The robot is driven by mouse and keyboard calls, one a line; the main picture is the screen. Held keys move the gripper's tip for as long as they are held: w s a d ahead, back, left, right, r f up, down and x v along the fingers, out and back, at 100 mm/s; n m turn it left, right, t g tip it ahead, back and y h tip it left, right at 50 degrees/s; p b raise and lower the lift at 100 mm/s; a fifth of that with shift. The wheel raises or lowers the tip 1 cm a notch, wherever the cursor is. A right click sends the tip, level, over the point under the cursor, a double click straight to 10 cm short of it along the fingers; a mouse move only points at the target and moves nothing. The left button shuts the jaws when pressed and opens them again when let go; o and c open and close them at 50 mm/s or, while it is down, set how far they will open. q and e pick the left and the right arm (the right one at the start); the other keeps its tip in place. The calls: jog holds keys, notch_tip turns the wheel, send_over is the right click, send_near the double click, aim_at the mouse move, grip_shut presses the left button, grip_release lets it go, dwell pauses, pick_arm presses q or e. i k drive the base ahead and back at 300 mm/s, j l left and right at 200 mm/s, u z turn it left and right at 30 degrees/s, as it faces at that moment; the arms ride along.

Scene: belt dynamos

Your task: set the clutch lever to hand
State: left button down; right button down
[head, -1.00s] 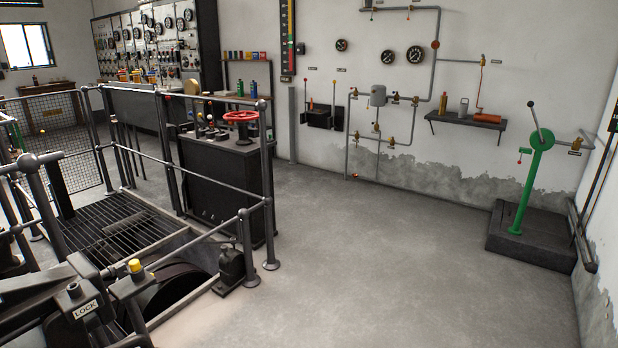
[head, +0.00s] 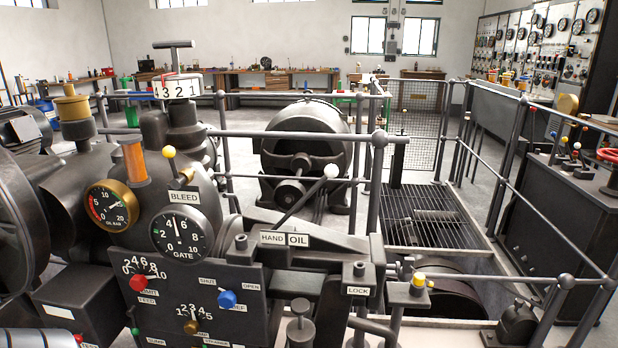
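A dark lever with a pale ball knob (head: 331,171) stands on the machine in the middle of the head view. It leans up to the right from a pivot behind a plate. The plate reads HAND (head: 272,238) on its left part and OIL (head: 298,240) on its right part. The knob lies to the right of both words. I take this as the clutch lever, but no label with that name is readable. Neither of my grippers is in view.
Left of the lever are an oil gauge (head: 111,206), a GATE gauge (head: 181,234), a yellow-knobbed BLEED lever (head: 169,153) and a control panel (head: 190,300) with red and blue knobs. A LOCK block (head: 358,288) and railings (head: 560,178) stand to the right.

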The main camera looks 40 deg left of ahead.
aim_at(331, 171)
jog(key=i+u, duration=0.15)
jog(key=u, duration=0.25)
jog(key=i+l+u, duration=0.1)
jog(key=u, duration=0.25)
jog(key=i+l+u, duration=0.15)
jog(key=u, duration=0.25)
jog(key=i+l+u, duration=0.3)
jog(key=l+u, duration=0.15)
jog(key=u, duration=0.15)
jog(key=i, duration=0.05)
